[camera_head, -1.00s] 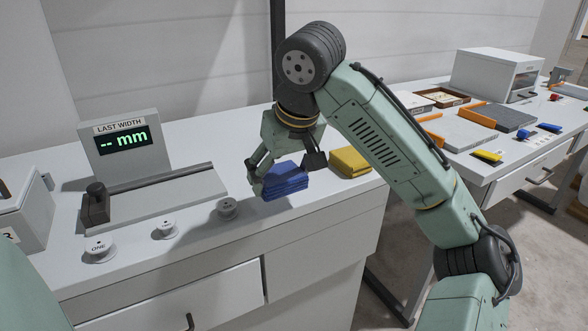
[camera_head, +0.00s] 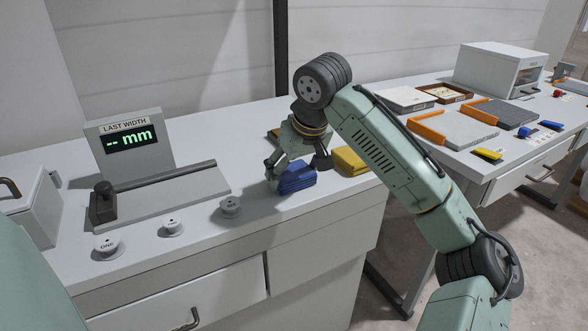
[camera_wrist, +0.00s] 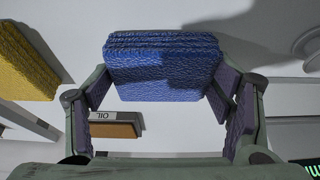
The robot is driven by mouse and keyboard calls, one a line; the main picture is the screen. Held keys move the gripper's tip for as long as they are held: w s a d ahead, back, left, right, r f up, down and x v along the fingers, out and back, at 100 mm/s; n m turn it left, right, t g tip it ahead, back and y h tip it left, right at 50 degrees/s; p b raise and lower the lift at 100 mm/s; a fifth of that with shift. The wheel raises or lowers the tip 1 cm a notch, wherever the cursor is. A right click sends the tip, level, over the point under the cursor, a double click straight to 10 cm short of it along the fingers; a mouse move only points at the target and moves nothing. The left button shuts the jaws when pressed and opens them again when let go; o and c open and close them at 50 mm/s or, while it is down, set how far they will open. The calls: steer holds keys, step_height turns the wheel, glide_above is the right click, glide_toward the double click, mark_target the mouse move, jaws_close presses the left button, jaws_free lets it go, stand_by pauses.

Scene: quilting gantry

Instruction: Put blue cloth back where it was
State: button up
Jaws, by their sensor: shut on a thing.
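The blue cloth (camera_head: 297,179) is a folded, ribbed stack. It is between the fingers of my gripper (camera_head: 296,170), close above the white bench top or touching it; I cannot tell which. The wrist view shows the blue cloth (camera_wrist: 163,68) held between the two dark finger pads of my gripper (camera_wrist: 160,92). A folded yellow cloth (camera_head: 349,160) lies on the bench just right of the gripper, and also shows in the wrist view (camera_wrist: 24,65).
A brown piece with an OIL label (camera_wrist: 112,130) lies on the bench near the gripper. Left of it stand a width gauge with a display (camera_head: 130,138) and several white round knobs (camera_head: 231,206). A second bench at right holds trays and a white box (camera_head: 500,68).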

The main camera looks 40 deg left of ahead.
steer(key=shift+f, duration=0.1)
steer(key=o, duration=1.2)
